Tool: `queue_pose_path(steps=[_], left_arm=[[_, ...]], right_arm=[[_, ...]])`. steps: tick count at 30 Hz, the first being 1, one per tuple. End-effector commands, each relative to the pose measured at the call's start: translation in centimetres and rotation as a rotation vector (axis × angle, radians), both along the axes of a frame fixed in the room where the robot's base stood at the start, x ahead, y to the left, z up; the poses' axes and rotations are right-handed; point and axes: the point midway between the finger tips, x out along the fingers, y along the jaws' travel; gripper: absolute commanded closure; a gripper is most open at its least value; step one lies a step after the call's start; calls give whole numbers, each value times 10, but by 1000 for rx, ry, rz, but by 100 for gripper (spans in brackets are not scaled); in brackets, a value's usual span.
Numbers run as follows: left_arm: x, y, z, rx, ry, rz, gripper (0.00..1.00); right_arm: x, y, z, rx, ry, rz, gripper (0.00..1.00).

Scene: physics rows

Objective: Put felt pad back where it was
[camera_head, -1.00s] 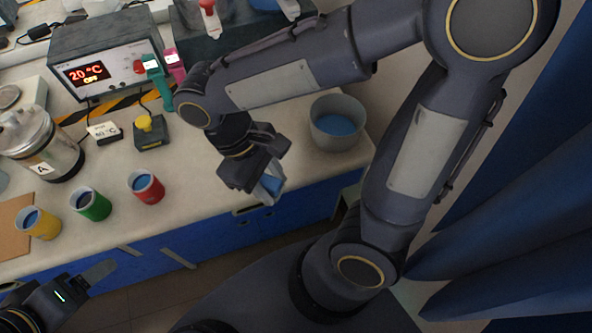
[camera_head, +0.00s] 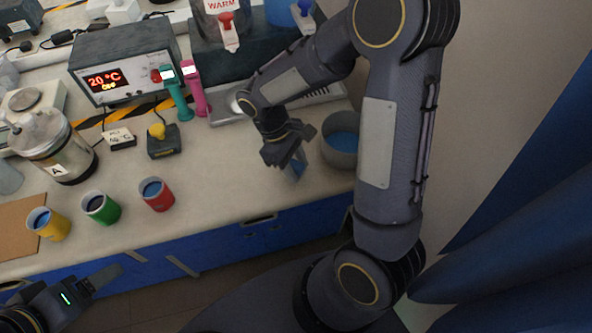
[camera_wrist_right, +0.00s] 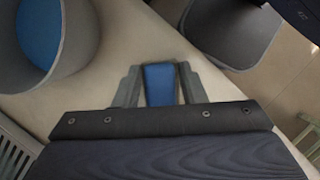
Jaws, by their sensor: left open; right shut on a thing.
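A flat blue piece, seemingly the felt pad (camera_wrist_right: 159,84), sits between the fingers of my right gripper (camera_wrist_right: 158,88) in the right wrist view. In the head view my right gripper (camera_head: 297,164) points down over the bench, left of a grey bowl (camera_head: 330,155) with blue inside. Only a little blue of the pad shows there, and I cannot tell whether it touches the bench. The bowl also shows at upper left in the right wrist view (camera_wrist_right: 83,30). My left gripper (camera_head: 104,277) is open and empty in front of the bench at lower left.
Yellow (camera_head: 53,229), green (camera_head: 106,213) and red (camera_head: 160,199) cups stand near the bench's front edge. A glass jar marked A (camera_head: 62,160), a temperature box (camera_head: 125,75) and teal and pink pipette-like tools (camera_head: 198,98) stand behind. The bench right of the red cup is mostly clear.

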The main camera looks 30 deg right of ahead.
Motion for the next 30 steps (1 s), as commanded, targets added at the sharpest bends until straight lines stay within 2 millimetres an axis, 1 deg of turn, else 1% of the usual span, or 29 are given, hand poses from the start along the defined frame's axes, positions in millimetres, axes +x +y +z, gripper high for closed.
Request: queue_pose_path(steps=[1, 3, 6, 14, 18, 19, 23, 30], left_arm=[[0, 0, -1, 0, 0, 0, 25], [0, 0, -2, 0, 0, 0, 25], [0, 0, -2, 0, 0, 0, 25], [0, 0, -2, 0, 0, 0, 25], [0, 0, -7, 0, 0, 0, 25], [0, 0, -5, 0, 0, 0, 25], [0, 0, -5, 0, 0, 0, 25], [0, 0, -5, 0, 0, 0, 25]], right_arm=[[-2, 1, -10, -1, 6, 1, 84], [-2, 1, -20, -1, 6, 1, 84], [-2, 1, -27, 0, 5, 0, 84], [-1, 1, -27, 0, 2, 1, 84], [-1, 1, -32, 0, 2, 1, 84], [-1, 1, -31, 0, 2, 1, 59], [-2, 1, -30, 0, 2, 1, 42], [-1, 1, -30, 0, 2, 1, 41]])
